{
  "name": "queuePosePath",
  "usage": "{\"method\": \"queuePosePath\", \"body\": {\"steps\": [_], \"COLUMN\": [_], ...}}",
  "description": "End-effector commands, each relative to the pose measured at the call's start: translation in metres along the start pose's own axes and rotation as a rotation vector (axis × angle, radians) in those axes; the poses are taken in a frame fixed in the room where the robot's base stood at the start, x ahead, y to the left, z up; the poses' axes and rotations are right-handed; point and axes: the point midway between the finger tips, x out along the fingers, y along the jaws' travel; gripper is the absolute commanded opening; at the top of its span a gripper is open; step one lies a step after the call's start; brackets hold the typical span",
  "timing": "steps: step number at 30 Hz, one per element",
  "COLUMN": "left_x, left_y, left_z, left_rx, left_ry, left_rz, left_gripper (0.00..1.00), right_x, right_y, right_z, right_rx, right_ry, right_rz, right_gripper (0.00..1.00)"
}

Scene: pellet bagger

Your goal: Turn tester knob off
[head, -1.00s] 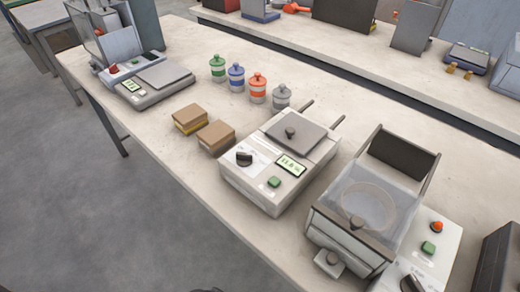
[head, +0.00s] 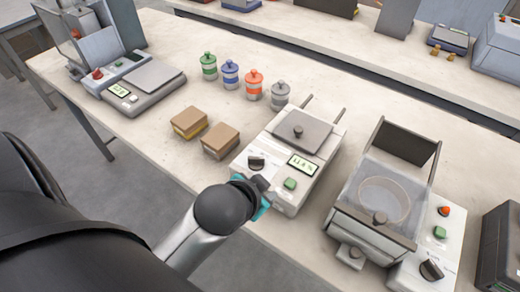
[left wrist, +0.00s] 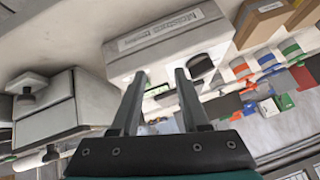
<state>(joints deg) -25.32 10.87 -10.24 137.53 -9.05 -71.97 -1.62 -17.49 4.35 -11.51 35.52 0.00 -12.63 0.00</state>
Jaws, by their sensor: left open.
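The tester (head: 290,155) is a white box with a grey lid, a lit display (head: 303,165), a green button (head: 290,184) and a black knob (head: 256,162) on its sloped panel. My left gripper (head: 262,184) is at the tester's front edge, just below the knob; my wrist hides part of that front. The knob (left wrist: 200,67) shows just beyond the right fingertip, not between the fingers. Contact cannot be told. My right gripper is out of view.
Two brown boxes (head: 205,133) lie left of the tester. Several lidded jars (head: 230,74) stand behind them. A machine with a clear cover (head: 380,195) and its own black knob (head: 431,269) stands to the right. A scale (head: 143,90) sits at far left.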

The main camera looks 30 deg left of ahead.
Motion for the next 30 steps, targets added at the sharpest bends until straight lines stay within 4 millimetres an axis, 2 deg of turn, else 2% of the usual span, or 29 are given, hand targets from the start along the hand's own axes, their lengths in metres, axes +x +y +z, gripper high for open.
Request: {"method": "queuePosePath", "body": {"steps": [1, 4, 8, 9, 12, 16, 19, 23, 27, 30], "left_x": [0.003, 0.000, -0.019, -0.029, -0.060, -0.107, -0.141, -0.175, -0.192, -0.189], "left_y": [-0.009, -0.024, -0.038, -0.039, -0.035, -0.015, 0.009, 0.048, 0.089, 0.112], "left_z": [-0.024, -0.076, -0.151, -0.174, -0.226, -0.277, -0.300, -0.309, -0.296, -0.277], "left_rx": [0.039, 0.127, 0.282, 0.338, 0.491, 0.714, 0.909, 1.190, 1.534, 1.807], "left_ry": [0.084, 0.269, 0.547, 0.638, 0.864, 1.146, 1.350, 1.592, 1.810, 1.931], "left_rz": [-0.038, -0.120, -0.241, -0.279, -0.370, -0.476, -0.546, -0.613, -0.646, -0.637], "left_gripper": [0.45, 0.45, 0.45, 0.45, 0.45, 0.45, 0.45, 0.45, 0.45, 0.45], "right_x": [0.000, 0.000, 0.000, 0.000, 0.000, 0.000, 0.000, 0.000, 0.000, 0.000], "right_y": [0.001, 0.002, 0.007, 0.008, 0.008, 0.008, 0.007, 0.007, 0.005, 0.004], "right_z": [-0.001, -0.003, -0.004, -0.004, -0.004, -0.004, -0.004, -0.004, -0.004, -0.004], "right_rx": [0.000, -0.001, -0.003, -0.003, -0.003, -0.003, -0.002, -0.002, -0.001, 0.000], "right_ry": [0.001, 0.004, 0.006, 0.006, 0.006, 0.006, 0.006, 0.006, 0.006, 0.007], "right_rz": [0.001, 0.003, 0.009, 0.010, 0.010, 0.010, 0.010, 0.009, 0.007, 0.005], "right_gripper": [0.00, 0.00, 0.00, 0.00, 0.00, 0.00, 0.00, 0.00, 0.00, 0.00]}}
